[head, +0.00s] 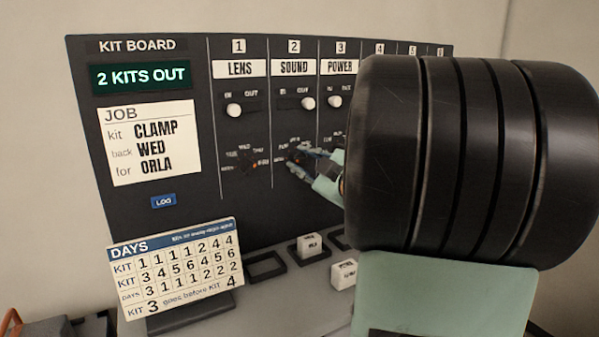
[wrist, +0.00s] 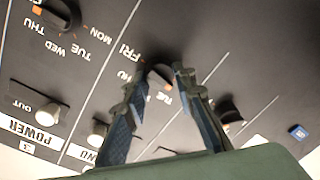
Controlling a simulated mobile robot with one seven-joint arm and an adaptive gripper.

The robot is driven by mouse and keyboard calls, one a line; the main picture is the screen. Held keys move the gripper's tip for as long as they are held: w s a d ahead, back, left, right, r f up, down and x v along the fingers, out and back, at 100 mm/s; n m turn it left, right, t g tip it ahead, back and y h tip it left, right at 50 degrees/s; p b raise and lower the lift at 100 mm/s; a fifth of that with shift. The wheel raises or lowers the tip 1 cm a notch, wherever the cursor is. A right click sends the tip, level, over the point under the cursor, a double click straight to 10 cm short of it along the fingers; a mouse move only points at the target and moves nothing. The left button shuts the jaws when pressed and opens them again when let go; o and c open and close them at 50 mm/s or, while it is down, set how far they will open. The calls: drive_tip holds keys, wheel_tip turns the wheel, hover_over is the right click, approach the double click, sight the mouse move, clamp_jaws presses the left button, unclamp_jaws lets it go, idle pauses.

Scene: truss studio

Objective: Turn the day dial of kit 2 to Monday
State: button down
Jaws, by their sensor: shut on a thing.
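The kit board (head: 160,225) stands upright, with kit 2 headed SOUND (head: 294,68). The black day dial of kit 2 (wrist: 160,75) is between my fingertips in the wrist view, partly hidden by them. An orange mark shows on it, but I cannot tell for sure which day it points at. My gripper (wrist: 154,82) is shut on this dial; in the head view it (head: 298,160) reaches the dial from the right. The kit 2 slider (head: 308,103) is at the OUT end.
The kit 1 dial (head: 247,165) and the kit 3 dial (wrist: 58,12) sit on either side. A job card (head: 150,165) reads CLAMP, WED, ORLA. A DAYS card (head: 180,268) and white blocks (head: 311,244) stand below. My arm hides the board's right part.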

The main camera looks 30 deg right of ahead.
drive_tip(key=shift+f+n+b, duration=0.1)
drive_tip(key=shift+n+b, duration=0.4)
drive_tip(key=shift+n, duration=0.1)
drive_tip(key=c, duration=1.6)
unclamp_jaws()
drive_tip(key=shift+r, duration=0.2)
